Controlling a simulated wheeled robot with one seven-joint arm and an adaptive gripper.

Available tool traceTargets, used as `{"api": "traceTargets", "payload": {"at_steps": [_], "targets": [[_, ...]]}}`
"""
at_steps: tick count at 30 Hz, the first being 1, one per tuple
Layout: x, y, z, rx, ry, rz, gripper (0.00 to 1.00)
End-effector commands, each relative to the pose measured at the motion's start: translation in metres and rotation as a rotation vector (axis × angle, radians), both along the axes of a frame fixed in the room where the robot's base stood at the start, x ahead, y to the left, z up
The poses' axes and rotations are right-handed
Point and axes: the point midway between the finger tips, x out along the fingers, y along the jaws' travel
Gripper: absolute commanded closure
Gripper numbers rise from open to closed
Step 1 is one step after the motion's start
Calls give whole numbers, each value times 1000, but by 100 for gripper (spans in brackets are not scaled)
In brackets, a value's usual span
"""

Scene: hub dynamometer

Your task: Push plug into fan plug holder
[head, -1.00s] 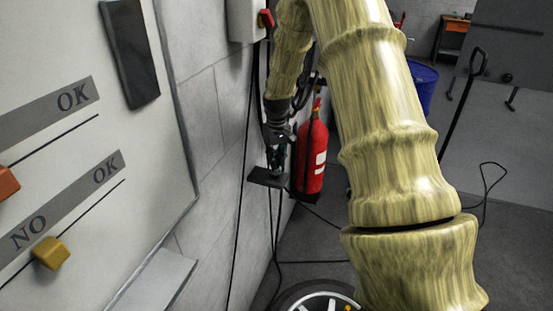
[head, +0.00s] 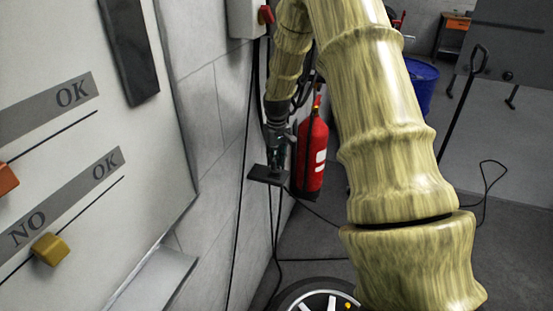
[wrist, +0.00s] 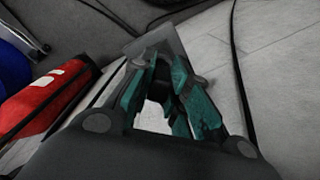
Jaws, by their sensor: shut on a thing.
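The fan plug holder (head: 266,174) is a small dark plate standing out from the grey wall in the head view. It also shows as a grey plate (wrist: 176,36) beyond the fingers in the wrist view. My gripper (head: 277,154) points down at the holder, close above or touching it; I cannot tell which. In the wrist view its teal fingers (wrist: 163,72) are closed around a dark thing, which looks like the plug (wrist: 161,86). The plug is mostly hidden by the fingers, and I cannot see how far it sits in the holder.
A red fire extinguisher (head: 312,155) stands just right of my gripper. Black cables (head: 244,150) hang along the wall. A wheel (head: 318,298) is below, and a control panel (head: 60,120) with sliders is at left. A blue barrel (head: 422,84) stands behind.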

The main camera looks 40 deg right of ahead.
Motion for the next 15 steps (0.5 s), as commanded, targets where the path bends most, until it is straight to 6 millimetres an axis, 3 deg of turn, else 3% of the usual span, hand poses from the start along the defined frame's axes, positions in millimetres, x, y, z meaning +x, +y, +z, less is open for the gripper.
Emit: {"api": "traceTargets", "payload": {"at_steps": [4, 5, 9, 15], "targets": [[0, 0, 0, 0, 0, 0, 100], [0, 0, 0, 0, 0, 0, 79], [0, 0, 0, 0, -1, 0, 58], [0, 0, 0, 0, -1, 0, 58]]}}
